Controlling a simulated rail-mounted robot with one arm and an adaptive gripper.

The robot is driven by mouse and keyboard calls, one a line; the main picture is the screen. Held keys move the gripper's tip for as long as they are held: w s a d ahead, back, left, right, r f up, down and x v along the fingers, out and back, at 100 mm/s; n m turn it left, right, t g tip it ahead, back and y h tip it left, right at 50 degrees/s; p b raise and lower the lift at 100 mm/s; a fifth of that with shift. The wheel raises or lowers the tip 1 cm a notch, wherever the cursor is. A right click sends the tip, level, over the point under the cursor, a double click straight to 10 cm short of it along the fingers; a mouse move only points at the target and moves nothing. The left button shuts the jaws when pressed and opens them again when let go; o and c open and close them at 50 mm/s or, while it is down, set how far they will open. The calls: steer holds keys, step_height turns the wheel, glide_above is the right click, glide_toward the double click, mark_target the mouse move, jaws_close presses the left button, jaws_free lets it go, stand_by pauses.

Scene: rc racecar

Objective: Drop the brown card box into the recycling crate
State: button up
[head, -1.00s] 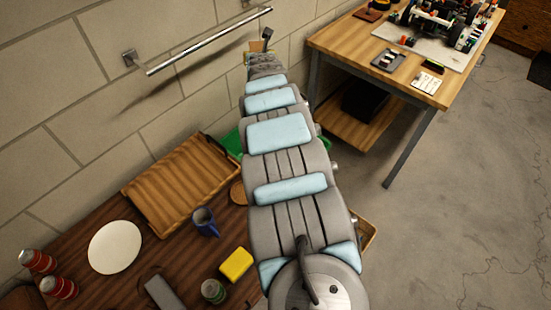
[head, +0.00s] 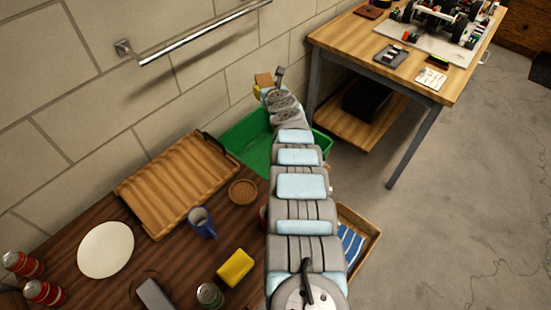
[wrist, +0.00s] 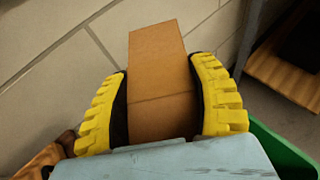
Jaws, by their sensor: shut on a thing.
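The brown card box (wrist: 160,80) is held between the yellow-ridged fingers of my gripper (wrist: 163,95) in the wrist view. In the head view the box (head: 264,79) shows small at the far end of my arm, with my gripper (head: 263,88) around its lower part. The green recycling crate (head: 246,140) stands beyond the brown table, by the wall. My gripper and the box are above the crate's far side in the head picture; the exact height is unclear. My arm hides part of the crate. A green rim (wrist: 285,150) shows at the lower right of the wrist view.
The brown table (head: 75,235) holds a wooden tray (head: 178,185), white plate (head: 106,250), blue mug (head: 202,222), yellow sponge (head: 235,267) and cans. A metal rail (head: 205,33) is on the wall. A workbench (head: 345,40) stands at right. A basket (head: 365,250) sits beside my arm.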

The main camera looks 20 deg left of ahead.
steer(key=s+d+f+b, duration=0.1)
steer(key=f+b, duration=0.4)
steer(key=f, duration=0.5)
steer(key=d+f+b, duration=0.3)
steer(key=f+b, duration=0.2)
steer(key=f, duration=0.5)
steer(key=shift+s+n+g+y, duration=0.3)
steer(key=shift+s+n+g, duration=0.05)
steer(key=shift+n+g, duration=0.05)
steer(key=o, duration=1.1)
steer(key=shift+s+d+f, duration=0.1)
steer(key=shift+d, duration=0.05)
steer(key=shift+v, duration=3.55)
